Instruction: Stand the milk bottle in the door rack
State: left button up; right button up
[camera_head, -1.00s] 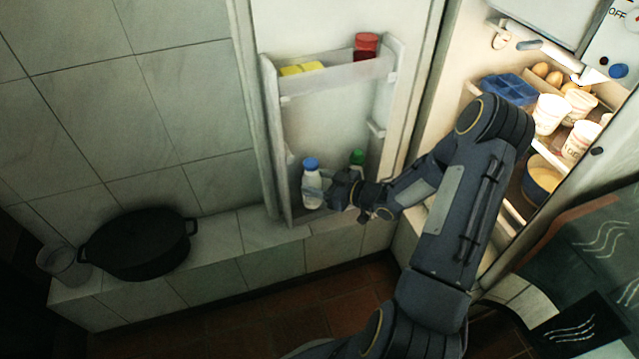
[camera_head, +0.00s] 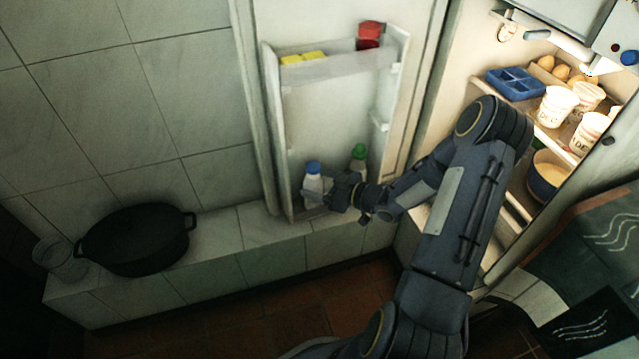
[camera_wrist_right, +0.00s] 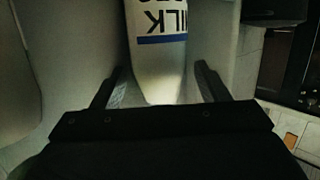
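The milk bottle (camera_head: 312,186), white with a blue cap, stands upright in the lower rack of the open fridge door (camera_head: 340,125). My right gripper (camera_head: 318,192) is at its lower body. In the right wrist view the bottle (camera_wrist_right: 162,55), with a blue band and dark lettering, is between the two fingers of my right gripper (camera_wrist_right: 160,85). A gap shows on each side, so the fingers are open around it. The bottle's base is partly hidden in the head view. My left gripper is not in view.
A green-capped bottle (camera_head: 358,160) stands to the right in the lower rack. The upper rack holds a red-lidded jar (camera_head: 370,36) and yellow items (camera_head: 303,57). A black pot (camera_head: 135,240) and a glass (camera_head: 60,262) stand on the tiled ledge at left.

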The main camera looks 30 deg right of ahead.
jog(key=shift+o, duration=0.8)
jog(key=shift+d+f, duration=0.1)
jog(key=shift+s, duration=0.1)
jog(key=shift+s+d, duration=0.2)
jog(key=shift+s, duration=0.1)
jog(key=p+v, duration=0.2)
jog(key=v, duration=0.5)
jog(key=shift+a+r, duration=0.15)
jog(key=shift+r, duration=0.05)
